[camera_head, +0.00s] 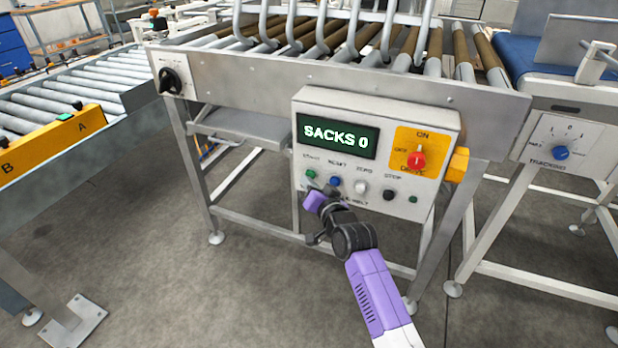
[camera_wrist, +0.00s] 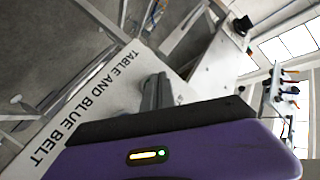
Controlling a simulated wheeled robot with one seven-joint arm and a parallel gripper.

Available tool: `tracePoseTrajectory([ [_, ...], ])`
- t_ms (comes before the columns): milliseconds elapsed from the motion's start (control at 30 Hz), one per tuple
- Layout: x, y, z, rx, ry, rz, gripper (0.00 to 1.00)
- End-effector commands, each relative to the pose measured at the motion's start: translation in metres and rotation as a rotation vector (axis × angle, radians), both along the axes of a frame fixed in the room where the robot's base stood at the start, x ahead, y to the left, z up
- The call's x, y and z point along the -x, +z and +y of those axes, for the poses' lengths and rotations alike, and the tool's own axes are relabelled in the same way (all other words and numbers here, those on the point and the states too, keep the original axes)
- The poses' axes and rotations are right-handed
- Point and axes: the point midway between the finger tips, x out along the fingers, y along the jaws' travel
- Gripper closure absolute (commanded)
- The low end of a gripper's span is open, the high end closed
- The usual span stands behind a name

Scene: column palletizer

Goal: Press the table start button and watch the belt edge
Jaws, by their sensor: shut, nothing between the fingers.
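The control box (camera_head: 445,125) hangs on the front of the roller table (camera_head: 330,85); its display (camera_head: 338,137) reads "SACKS 0". The green start button (camera_head: 311,173) is leftmost in the button row, with the blue reset button (camera_head: 335,181) to its right. My gripper (camera_head: 322,190) is shut and empty, at the box's lower left, just below these two buttons in the picture; contact cannot be told. In the wrist view, the box face (camera_wrist: 95,105) reads "TABLE AND BLUE BELT", and a grey finger stands before it. The blue belt (camera_head: 535,60), with its edge, is at upper right.
A white zero button (camera_head: 361,187), black stop button (camera_head: 388,194) and red switch (camera_head: 415,160) share the box. A tracking knob (camera_head: 560,153) is on the belt frame at right. A roller conveyor (camera_head: 70,95) stands left. The floor between has free room.

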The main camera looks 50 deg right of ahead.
Motion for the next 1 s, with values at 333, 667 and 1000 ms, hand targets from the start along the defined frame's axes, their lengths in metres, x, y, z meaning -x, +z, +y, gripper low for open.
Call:
tracePoseTrajectory([
  [333,-0.001,0.0,-0.004,0.001,-0.001,0.0,1.0],
  [667,0.0,0.001,-0.002,0.001,-0.001,0.0,1.0],
  [1000,0.005,0.002,0.011,0.0,0.0,0.003,1.0],
])
